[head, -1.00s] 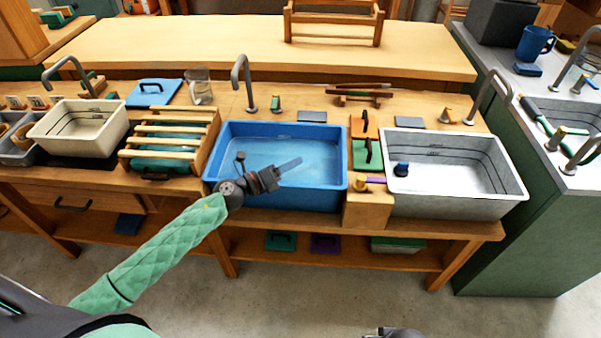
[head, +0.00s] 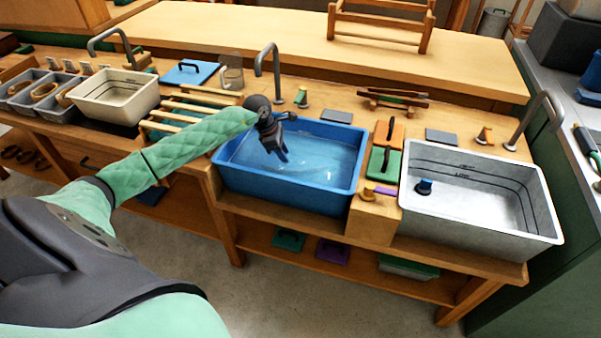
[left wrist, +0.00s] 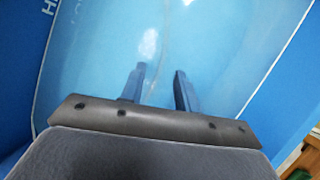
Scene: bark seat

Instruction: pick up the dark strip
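Long, thin dark strips (head: 398,93) lie on a small wooden stand at the back of the bench in the head view. They are too small to tell apart clearly. My left gripper (head: 282,155) points down into the blue tub (head: 300,192), left of and in front of that stand. In the left wrist view my left gripper (left wrist: 157,85) has its two fingers apart, with nothing held between them. A faint thin brownish line (left wrist: 165,30) runs in the water beyond the fingers; I cannot tell what it is. My right gripper is not in view.
A grey tub (head: 480,195) stands to the right, with a wooden block (head: 376,215) between the tubs. A tall tap (head: 276,75) rises behind the blue tub. A slatted rack (head: 185,110) and a cream tub (head: 113,97) are to the left.

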